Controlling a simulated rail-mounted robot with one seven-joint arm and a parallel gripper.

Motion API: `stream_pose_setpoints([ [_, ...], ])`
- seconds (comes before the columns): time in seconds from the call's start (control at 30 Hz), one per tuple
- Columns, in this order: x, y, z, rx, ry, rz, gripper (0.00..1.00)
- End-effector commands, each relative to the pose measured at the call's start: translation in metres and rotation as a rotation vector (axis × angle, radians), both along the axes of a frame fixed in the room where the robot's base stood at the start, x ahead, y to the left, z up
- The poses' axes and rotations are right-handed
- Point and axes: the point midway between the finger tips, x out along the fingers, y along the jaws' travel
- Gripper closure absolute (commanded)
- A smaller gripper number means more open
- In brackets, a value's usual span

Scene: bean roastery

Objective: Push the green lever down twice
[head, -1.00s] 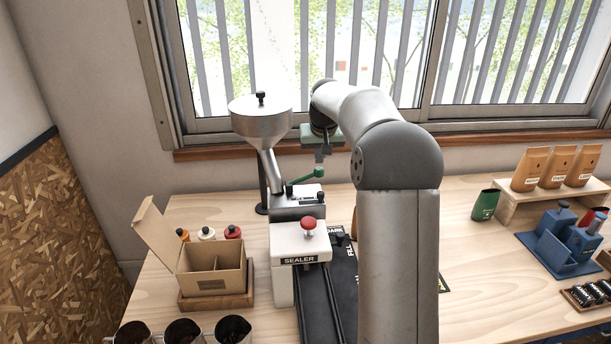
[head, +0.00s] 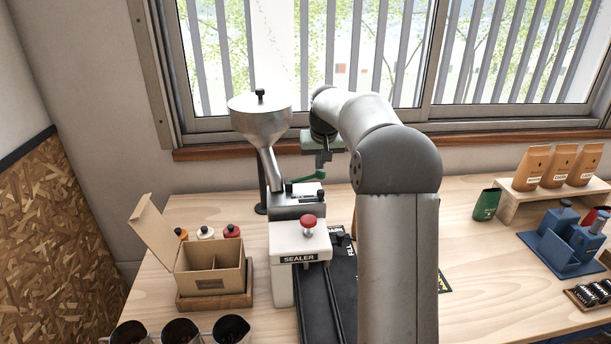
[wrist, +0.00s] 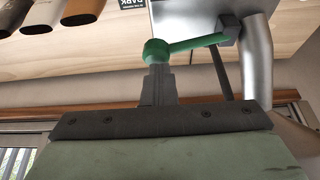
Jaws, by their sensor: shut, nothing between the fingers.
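The green lever (head: 305,178) sticks out to the right from the grey-topped sealer machine (head: 300,240), its round knob at the outer end. It lies close to level, with the knob slightly raised. My gripper (head: 321,166) is shut and empty, pointing down right over the knob. In the wrist view, the shut fingers (wrist: 158,72) end at the green knob (wrist: 156,50) and seem to touch it. The lever's arm runs from there to a dark pivot (wrist: 228,28).
A metal hopper (head: 261,118) with a slanted chute stands left of the lever. The sealer carries a red button (head: 308,221). An open cardboard box (head: 212,280) stands at left. Brown bags (head: 560,165) and a blue device (head: 568,240) are far right.

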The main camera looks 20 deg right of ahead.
Motion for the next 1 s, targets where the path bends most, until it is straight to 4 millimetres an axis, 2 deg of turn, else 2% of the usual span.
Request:
stream_pose_setpoints([
  [0.6, 0.000, 0.001, -0.021, 0.002, 0.003, 0.002, 1.00],
  [1.0, 0.000, 0.001, -0.014, 0.002, 0.002, 0.002, 1.00],
])
